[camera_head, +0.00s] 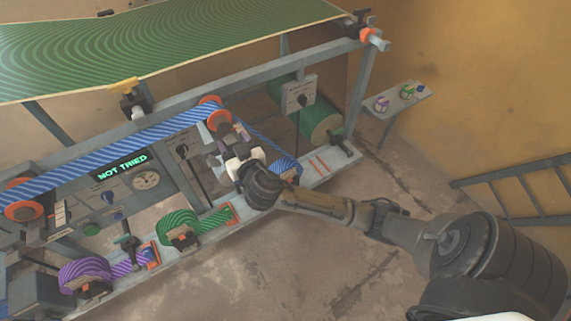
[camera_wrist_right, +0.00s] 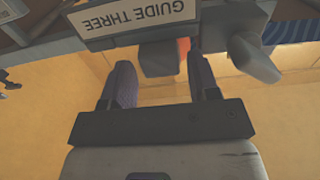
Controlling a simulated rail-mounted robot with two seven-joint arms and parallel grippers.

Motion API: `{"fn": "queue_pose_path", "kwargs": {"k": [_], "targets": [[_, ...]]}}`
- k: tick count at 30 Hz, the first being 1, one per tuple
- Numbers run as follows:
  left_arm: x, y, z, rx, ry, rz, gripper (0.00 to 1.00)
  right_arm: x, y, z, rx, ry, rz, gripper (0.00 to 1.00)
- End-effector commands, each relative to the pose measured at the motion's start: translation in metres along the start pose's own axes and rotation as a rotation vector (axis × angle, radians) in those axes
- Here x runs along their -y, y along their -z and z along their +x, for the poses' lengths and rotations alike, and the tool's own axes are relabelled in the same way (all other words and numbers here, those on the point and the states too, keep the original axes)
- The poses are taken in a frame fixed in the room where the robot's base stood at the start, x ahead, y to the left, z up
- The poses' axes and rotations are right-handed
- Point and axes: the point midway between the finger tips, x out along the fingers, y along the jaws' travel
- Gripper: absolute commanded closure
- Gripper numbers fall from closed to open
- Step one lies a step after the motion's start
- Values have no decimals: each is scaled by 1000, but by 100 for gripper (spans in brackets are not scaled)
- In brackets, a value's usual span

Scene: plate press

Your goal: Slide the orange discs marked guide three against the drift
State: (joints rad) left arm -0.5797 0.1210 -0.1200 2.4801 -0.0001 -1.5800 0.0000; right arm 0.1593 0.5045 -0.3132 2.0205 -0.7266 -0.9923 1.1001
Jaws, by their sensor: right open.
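A pair of orange discs (camera_head: 217,118) flanks the blue-striped band (camera_head: 120,140) where it turns downward near the middle of the head view. My right gripper (camera_head: 238,158) is just below these discs. In the right wrist view an upside-down GUIDE THREE plate (camera_wrist_right: 140,14) shows at the top. There my right gripper (camera_wrist_right: 160,62) is open, its fingers on either side of a dark grey block (camera_wrist_right: 160,57). Whether they touch the block I cannot tell. A sliver of orange (camera_wrist_right: 184,48) shows beside the block. My left gripper is not in view.
A panel display (camera_head: 122,167) reads NOT TRIED. Other orange discs sit at the band's left end (camera_head: 22,211) and the upper right corner (camera_head: 375,40). Purple (camera_head: 85,272) and green (camera_head: 178,226) striped rolls lie along the front rail. Open floor lies below right.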

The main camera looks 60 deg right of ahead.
Motion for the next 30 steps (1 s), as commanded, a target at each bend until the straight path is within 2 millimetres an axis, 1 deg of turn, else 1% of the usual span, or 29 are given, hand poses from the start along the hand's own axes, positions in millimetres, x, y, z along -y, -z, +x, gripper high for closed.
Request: {"fn": "queue_pose_path", "kwargs": {"k": [4, 25, 26, 30], "targets": [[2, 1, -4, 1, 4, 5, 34, 3, -1, -23, 5, 11, 5, 40], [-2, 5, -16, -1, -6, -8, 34, 0, 0, -155, 6, 2, 4, 40], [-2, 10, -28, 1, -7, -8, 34, -1, 12, -153, 19, -1, -2, 40], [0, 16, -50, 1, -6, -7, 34, -5, 23, -156, 83, -10, -22, 40]]}}
